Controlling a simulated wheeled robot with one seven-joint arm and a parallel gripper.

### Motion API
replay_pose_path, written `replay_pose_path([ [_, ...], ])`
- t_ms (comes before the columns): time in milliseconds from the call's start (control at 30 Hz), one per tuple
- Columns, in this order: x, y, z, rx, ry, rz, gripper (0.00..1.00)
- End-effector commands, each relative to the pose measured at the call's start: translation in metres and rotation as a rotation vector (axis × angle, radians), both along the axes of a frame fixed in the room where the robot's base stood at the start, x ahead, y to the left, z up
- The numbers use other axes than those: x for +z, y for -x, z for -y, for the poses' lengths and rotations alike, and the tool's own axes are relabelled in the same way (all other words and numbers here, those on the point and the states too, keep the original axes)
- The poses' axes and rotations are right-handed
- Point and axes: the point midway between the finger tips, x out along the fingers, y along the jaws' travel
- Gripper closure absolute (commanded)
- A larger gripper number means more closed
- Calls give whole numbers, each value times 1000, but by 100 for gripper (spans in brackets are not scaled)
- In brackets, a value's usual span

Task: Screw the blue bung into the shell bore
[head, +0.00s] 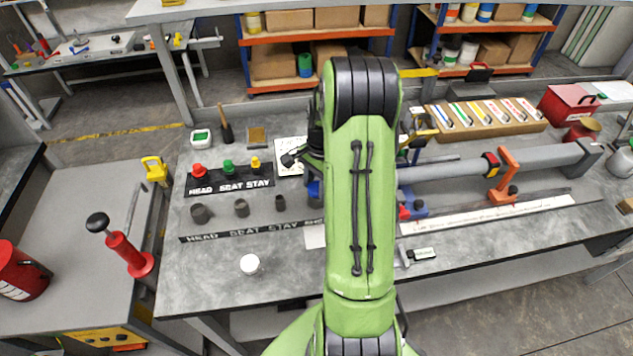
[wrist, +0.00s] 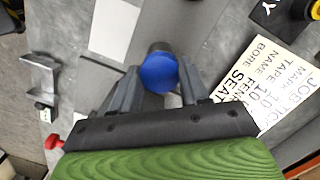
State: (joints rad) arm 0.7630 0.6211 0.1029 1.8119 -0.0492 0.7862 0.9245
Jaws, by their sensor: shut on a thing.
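The blue bung (wrist: 159,74) sits between the two fingers of my gripper (wrist: 158,84) in the wrist view, its round blue face towards the camera. A dark round part shows just beyond it; I cannot tell whether this is the bung's own body or another thing. In the head view, a bit of blue (head: 313,190) shows beside my green arm, and the arm hides most of the gripper. My gripper is shut on the bung. I cannot make out the shell bore in either view.
Red (head: 199,171), green (head: 228,166) and yellow (head: 255,163) pieces stand on a black labelled strip. Several dark cylinders (head: 241,208) stand in front. A long grey tube (head: 450,168) with an orange clamp (head: 504,172) lies right. A printed card (wrist: 268,82) lies nearby.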

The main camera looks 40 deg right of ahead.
Motion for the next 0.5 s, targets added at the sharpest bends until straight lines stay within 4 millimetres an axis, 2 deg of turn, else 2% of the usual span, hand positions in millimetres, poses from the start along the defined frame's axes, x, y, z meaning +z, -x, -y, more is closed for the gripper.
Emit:
replay_pose_path([
  [67, 0, 0, 0, -54, 1, -1, 79],
  [300, 0, 0, 0, -71, 1, -1, 79],
  [500, 1, 1, 0, -385, 1, 0, 79],
])
